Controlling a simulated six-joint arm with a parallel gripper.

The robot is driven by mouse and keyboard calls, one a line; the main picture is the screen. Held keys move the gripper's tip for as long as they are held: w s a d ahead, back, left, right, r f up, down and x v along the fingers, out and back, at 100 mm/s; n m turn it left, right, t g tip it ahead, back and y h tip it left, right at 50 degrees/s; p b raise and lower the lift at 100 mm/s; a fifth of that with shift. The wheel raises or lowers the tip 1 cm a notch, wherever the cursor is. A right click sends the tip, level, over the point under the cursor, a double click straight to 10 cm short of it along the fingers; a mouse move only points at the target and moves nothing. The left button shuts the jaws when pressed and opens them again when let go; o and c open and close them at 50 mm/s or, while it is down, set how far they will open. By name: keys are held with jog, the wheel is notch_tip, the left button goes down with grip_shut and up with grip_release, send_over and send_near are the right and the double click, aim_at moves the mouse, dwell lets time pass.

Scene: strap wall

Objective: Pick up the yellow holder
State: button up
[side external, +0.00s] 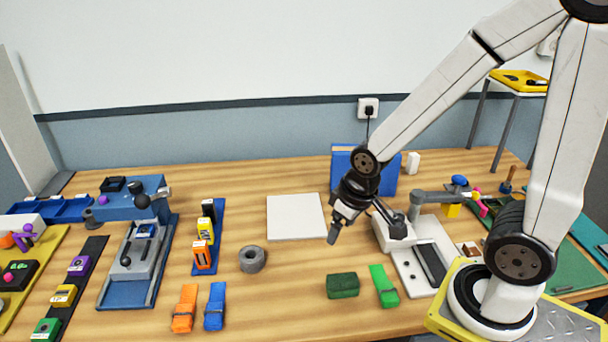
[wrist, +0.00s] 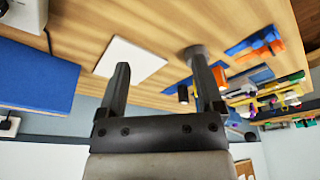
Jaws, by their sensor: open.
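A small yellow holder (side external: 205,230) stands on a blue strip (side external: 219,260) at left centre of the table, between a black holder (side external: 208,211) and an orange holder (side external: 202,256). Another yellow piece (side external: 63,296) sits on a dark strip at the far left. My gripper (side external: 340,228) is above the table, well right of the blue strip and just past the white sheet. In the wrist view my gripper (wrist: 160,65) is open, with nothing between its fingers. The blue strip lies to the right there; I cannot clearly make out the yellow holder.
A white sheet (side external: 296,216) and a grey ring (side external: 252,259) lie between my gripper and the blue strip. Orange (side external: 185,308), blue (side external: 215,306) and green (side external: 384,286) straps and a green block (side external: 342,286) lie in front. A blue box (side external: 346,168) stands behind.

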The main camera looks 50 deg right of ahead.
jog(key=shift+w, duration=0.1)
jog(key=m+t+y, duration=0.3)
jog(key=m+y, duration=0.6)
jog(key=m, duration=1.2)
send_near(210, 224)
jog(key=s+a, duration=0.1)
jog(key=s, duration=0.1)
jog(key=s+a+f, duration=0.1)
jog(key=s+a, duration=0.1)
jog(key=s+a+f, duration=0.1)
jog(key=s, duration=0.1)
jog(key=shift+s+a, duration=0.15)
jog(key=shift+a, duration=0.25)
jog(key=w+m+t, duration=0.1)
jog(key=w+m, duration=0.1)
jog(key=w+d+f+m+t, duration=0.1)
jog(key=w+m, duration=0.1)
jog(key=w+d+f+m+t, duration=0.1)
jog(key=w+m+t, duration=0.1)
jog(key=w, duration=0.1)
jog(key=shift+d+y, duration=0.2)
jog(key=shift+y, duration=0.1)
jog(key=shift+x, duration=3.9)
jog(key=shift+s+a, duration=0.1)
jog(key=shift+s, duration=0.05)
grip_shut()
